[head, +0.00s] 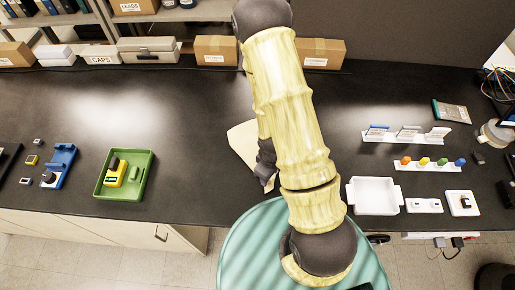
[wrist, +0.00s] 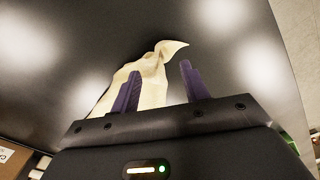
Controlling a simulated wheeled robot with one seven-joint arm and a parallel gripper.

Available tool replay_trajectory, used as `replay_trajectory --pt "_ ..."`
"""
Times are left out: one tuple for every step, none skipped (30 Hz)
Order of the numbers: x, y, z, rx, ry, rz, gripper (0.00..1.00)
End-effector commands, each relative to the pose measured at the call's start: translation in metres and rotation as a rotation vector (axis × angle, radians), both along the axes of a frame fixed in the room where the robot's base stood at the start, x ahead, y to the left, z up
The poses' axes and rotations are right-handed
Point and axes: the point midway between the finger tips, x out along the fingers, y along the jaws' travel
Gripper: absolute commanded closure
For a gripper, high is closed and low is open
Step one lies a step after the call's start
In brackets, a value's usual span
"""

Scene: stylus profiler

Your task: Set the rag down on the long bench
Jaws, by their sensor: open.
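The cream rag (head: 243,141) is on the black long bench (head: 200,122), partly hidden behind my arm in the head view. In the wrist view the rag (wrist: 150,88) shows rumpled, with a raised peak, between and beyond the two purple fingers. My gripper (head: 266,182) is beside the rag's near end, close to the bench's front edge, and mostly hidden by my arm. In the wrist view my gripper (wrist: 159,69) has its fingers apart, with a gap beside the right finger. I cannot tell whether the left finger touches the rag.
A green tray (head: 146,175) with a yellow device stands left on the bench. A white tray (head: 374,207) and small racks (head: 428,166) stand right. Cardboard boxes (head: 216,50) line the back. The bench left of the rag is clear.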

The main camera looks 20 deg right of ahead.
Motion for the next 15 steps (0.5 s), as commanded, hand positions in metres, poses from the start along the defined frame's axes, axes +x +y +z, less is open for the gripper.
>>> replay_trajectory --pt "0.0 0.0 -0.001 0.0 0.0 0.0 0.55" --pt "0.0 0.0 -0.001 0.0 0.0 0.0 0.55" --pt "0.0 0.0 0.0 0.0 0.0 0.0 0.55" --pt "0.0 0.0 0.0 0.0 0.0 0.0 0.55" --pt "0.0 0.0 0.001 0.0 0.0 0.0 0.55" --pt "-0.001 0.0 0.004 0.0 0.0 0.0 0.55" --pt "-0.002 0.0 0.007 0.0 0.0 0.0 0.55" --pt "-0.003 0.0 0.012 0.0 0.0 0.0 0.55" --pt "-0.006 0.0 0.018 0.0 0.0 0.0 0.55" --pt "-0.008 0.0 0.023 0.0 0.0 0.0 0.55" --pt "-0.01 0.0 0.028 0.0 0.0 0.0 0.55" --pt "-0.012 0.0 0.032 0.0 0.002 0.0 0.55" --pt "-0.012 0.0 0.034 0.0 0.002 0.0 0.55" --pt "-0.013 0.0 0.036 0.0 0.003 0.0 0.55" --pt "-0.015 0.0 0.039 0.0 0.004 0.0 0.55"
